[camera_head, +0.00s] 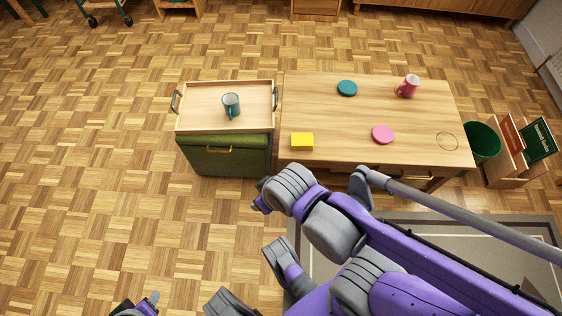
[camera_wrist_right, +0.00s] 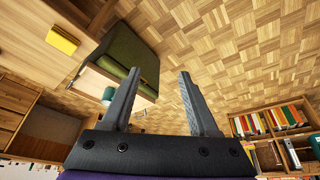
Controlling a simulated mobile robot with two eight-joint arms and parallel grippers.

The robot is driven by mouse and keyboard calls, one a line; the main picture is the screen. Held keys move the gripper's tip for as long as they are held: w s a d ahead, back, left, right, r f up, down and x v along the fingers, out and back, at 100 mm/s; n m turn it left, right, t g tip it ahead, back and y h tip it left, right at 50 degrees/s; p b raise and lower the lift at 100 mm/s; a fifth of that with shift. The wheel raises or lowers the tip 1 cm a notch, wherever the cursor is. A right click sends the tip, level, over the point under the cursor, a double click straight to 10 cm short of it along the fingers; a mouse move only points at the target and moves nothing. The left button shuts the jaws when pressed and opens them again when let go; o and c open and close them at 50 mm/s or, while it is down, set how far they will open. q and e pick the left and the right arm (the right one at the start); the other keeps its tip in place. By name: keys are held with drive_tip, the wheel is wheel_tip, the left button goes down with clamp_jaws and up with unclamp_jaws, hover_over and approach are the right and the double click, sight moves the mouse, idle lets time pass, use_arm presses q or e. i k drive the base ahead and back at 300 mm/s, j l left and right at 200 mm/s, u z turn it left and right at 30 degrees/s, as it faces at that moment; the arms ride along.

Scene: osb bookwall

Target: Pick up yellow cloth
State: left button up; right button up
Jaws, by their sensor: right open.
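The yellow cloth (camera_head: 302,141) is a small, flat folded rectangle near the front left edge of the wooden table (camera_head: 330,115). In the right wrist view the cloth (camera_wrist_right: 62,40) is at the upper left, outside the jaws. My right gripper (camera_head: 258,205) is in front of the green cabinet, lower left of the cloth and apart from it. Its two fingers (camera_wrist_right: 158,75) are spread with nothing between them.
A wooden tray (camera_head: 200,92) with a teal mug (camera_head: 231,104) sits on the green cabinet (camera_head: 215,160), left of the table. Floor at left is clear.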

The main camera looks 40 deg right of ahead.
sight(300, 142)
drive_tip(key=k+l+z, duration=0.1)
drive_tip(key=z, duration=1.5)
drive_tip(key=k+j, duration=0.2)
